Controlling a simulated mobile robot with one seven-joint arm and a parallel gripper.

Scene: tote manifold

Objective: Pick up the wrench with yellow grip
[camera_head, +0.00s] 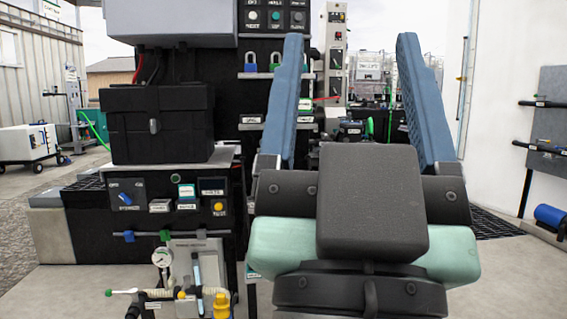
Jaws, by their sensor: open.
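My gripper (351,45) is in the middle right of the view, with its two blue fingers pointing up and spread wide apart. Nothing is held between the fingers; only the background shows in the gap. I cannot make out a wrench with a yellow grip. A yellow fitting (221,305) shows at the bottom, left of my gripper, but its full shape is cut off. My gripper and arm hide part of the area behind them.
A black case (157,122) sits on a bench left of my gripper. Below it are a control panel (128,194) and a pressure gauge (162,257) with hoses. Padlocks (250,61) hang behind. A white wall (505,90) stands right. Pale floor is open at lower right.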

